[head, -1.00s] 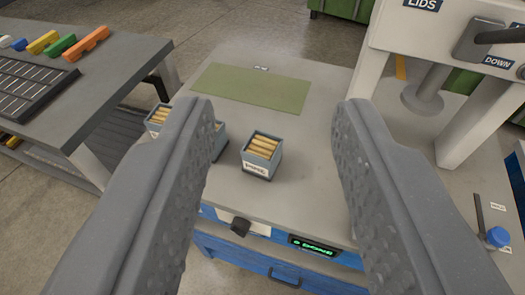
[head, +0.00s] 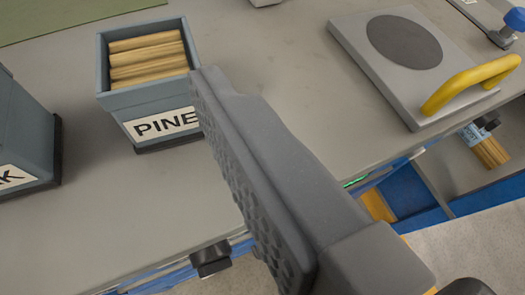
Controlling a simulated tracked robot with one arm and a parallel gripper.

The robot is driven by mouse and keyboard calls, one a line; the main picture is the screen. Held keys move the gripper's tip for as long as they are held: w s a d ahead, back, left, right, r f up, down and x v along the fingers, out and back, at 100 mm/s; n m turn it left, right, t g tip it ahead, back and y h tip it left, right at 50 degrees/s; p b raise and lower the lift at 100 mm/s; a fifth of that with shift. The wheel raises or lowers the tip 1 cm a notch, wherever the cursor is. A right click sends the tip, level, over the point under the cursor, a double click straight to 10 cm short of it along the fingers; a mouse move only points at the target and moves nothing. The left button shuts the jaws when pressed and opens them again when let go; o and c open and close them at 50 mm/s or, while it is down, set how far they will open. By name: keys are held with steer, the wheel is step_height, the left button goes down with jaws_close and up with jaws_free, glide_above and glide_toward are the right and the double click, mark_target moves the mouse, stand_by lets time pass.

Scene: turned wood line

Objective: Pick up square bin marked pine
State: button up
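The square bin marked PINE (head: 147,95) is blue-grey and stands upright on the grey bench top at upper left. Several pale wood sticks lie in it, and its white label faces me. My gripper (head: 265,170) shows only one finger, in the middle of the view; the other finger is out of frame. The ridged inner pad of this finger faces left with nothing against it. Its tip overlaps the bin's right edge and the end of the label; I cannot tell whether they touch.
A second blue-grey bin (head: 25,135), its label cut to a K, stands at the left edge. A green mat (head: 60,15) lies behind. A grey plate (head: 365,75) with a dark disc and yellow handle (head: 470,85) sits at right. A black knob (head: 211,259) juts from the bench front.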

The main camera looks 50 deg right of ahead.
mark_target(149, 100)
steer(key=f, duration=0.1)
steer(key=d+f, duration=0.1)
steer(key=f+g+h, duration=0.1)
steer(key=shift+s+d+f, duration=0.15)
steer(key=shift+s+d, duration=0.05)
steer(key=shift+d, duration=0.2)
steer(key=b+x, duration=0.2)
steer(key=x, duration=0.4)
steer(key=shift+w+d+f, duration=0.1)
steer(key=shift+w+d, duration=0.05)
steer(key=shift+w, duration=0.1)
steer(key=shift+d+b+x, duration=0.2)
steer(key=shift+b+x, duration=0.55)
steer(key=shift+x, duration=0.75)
steer(key=shift+d+b+x, duration=0.2)
steer(key=shift+b+x, duration=0.5)
steer(key=shift+x, duration=0.8)
steer(key=shift+s, duration=0.1)
steer(key=c, duration=1.1)
steer(key=shift+c, duration=0.2)
steer(key=shift+r, duration=0.25)
